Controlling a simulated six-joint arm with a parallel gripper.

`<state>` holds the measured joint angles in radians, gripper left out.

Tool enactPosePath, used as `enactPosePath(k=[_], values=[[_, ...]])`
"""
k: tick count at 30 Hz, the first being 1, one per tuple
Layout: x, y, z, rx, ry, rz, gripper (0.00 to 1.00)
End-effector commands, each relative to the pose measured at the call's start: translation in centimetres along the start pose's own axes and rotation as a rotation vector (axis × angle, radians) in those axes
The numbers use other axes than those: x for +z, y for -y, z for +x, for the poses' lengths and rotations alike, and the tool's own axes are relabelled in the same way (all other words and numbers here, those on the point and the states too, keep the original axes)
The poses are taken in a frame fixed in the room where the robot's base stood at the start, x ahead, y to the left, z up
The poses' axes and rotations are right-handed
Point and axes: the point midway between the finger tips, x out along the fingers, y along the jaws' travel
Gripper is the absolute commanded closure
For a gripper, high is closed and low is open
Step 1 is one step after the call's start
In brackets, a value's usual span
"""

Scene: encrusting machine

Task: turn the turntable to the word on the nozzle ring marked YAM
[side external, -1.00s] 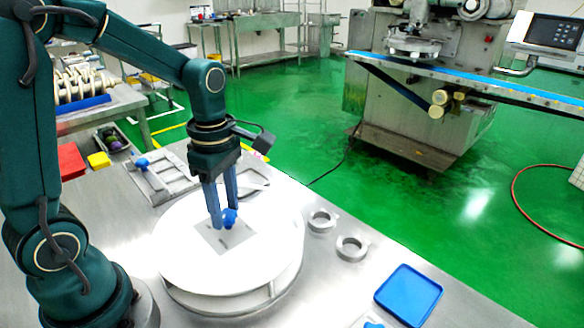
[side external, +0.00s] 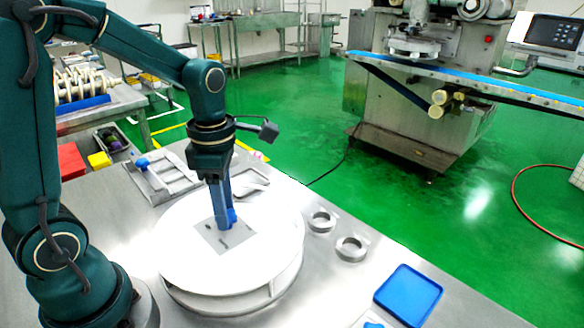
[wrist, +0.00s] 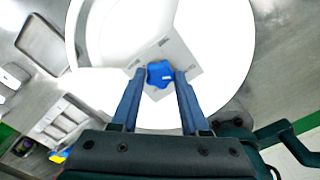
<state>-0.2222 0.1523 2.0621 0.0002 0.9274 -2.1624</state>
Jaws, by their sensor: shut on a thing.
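The white turntable (side external: 185,245) stands on the steel table, with a grey square plate (side external: 207,236) at its middle. A small blue knob (wrist: 158,72) sits on that plate. My gripper (side external: 227,222) points down over the plate and is shut on the knob, one finger on each side; the wrist view shows the fingertips (wrist: 159,78) against it. Two grey rings, one farther back (side external: 322,220) and one nearer (side external: 352,248), lie right of the turntable. No lettering is readable on the rings or the turntable.
A blue tray (side external: 409,295) lies at the front right. Grey frame-like parts (side external: 165,177) lie behind the turntable. A red block (side external: 71,160) and a yellow block (side external: 99,160) sit at the left. The table right of the rings is mostly clear.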

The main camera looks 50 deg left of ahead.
Motion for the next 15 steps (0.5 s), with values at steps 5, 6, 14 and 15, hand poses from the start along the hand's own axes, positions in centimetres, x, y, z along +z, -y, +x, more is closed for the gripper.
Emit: enactPosePath(k=[5, 6, 14, 15], values=[[0.02, 0.04, -0.12, -0.001, 0.001, -0.089, 1.0], [0.03, 0.04, -0.12, -0.001, 0.001, -0.109, 1.0], [0.03, 0.05, -0.12, -0.001, 0.002, -0.239, 1.0], [0.03, 0.05, -0.12, -0.001, 0.002, -0.258, 1.0]])
